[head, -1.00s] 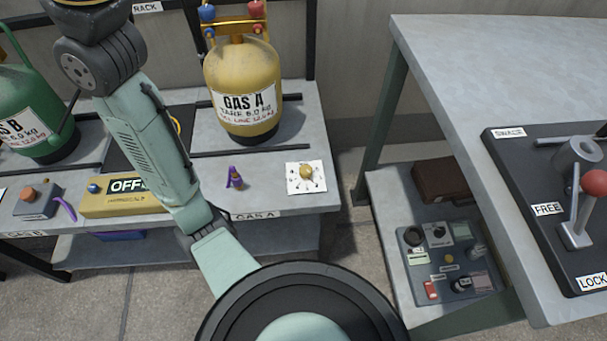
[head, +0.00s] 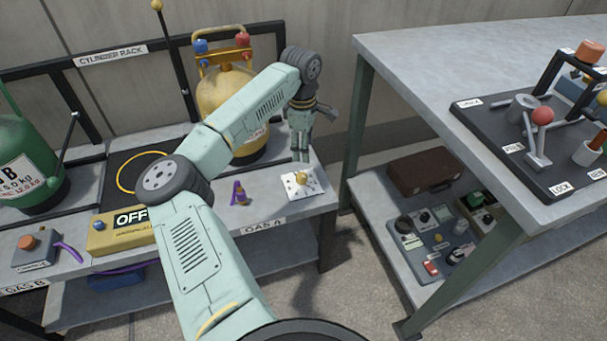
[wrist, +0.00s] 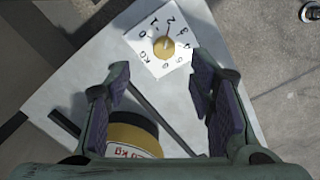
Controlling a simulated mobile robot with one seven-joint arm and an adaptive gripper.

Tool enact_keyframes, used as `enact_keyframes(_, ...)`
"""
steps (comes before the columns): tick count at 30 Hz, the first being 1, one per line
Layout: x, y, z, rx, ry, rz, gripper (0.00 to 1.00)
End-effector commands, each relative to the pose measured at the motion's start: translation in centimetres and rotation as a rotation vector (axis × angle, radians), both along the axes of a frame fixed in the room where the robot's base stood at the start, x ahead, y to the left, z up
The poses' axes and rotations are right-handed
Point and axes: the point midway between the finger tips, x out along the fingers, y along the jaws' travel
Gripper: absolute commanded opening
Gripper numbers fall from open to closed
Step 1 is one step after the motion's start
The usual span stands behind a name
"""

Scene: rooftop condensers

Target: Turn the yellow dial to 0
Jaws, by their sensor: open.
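The yellow dial (head: 303,178) sits on a white square plate at the right front corner of the cylinder shelf. In the wrist view the yellow dial (wrist: 165,48) shows near the top, ringed by black numbers from 0 upward and a KG mark. Its light pointer line seems to point near 2, but it is small. My gripper (head: 301,156) points down just above and behind the plate in the head view. In the wrist view my gripper (wrist: 160,85) is open and empty, its dark pads wide apart. The dial lies beyond them, untouched.
The yellow GAS A cylinder (head: 226,97) stands behind my arm, close to the gripper. A purple clip-like item (head: 239,193) lies left of the dial plate. The yellow OFF box (head: 122,231) is farther left. A workbench (head: 440,60) stands right, beyond a floor gap.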

Motion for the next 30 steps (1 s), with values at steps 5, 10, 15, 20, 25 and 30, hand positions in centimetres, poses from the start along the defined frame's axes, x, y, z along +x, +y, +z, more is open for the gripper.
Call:
enact_keyframes(5, -0.1, 1.2, -1.5, 0.045, 0.016, -0.003, 0.49)
enact_keyframes(10, -0.2, 1.0, -4.5, 0.04, 0.017, -0.002, 0.49)
enact_keyframes(15, -0.2, 1.0, -7.7, 0.038, 0.016, -0.002, 0.49)
enact_keyframes(20, -0.2, 0.9, -9.9, 0.038, 0.015, -0.002, 0.49)
enact_keyframes(25, -0.1, 1.0, -11.0, 0.04, 0.013, -0.002, 0.49)
enact_keyframes(30, -0.1, 1.0, -11.2, 0.039, 0.012, -0.003, 0.49)
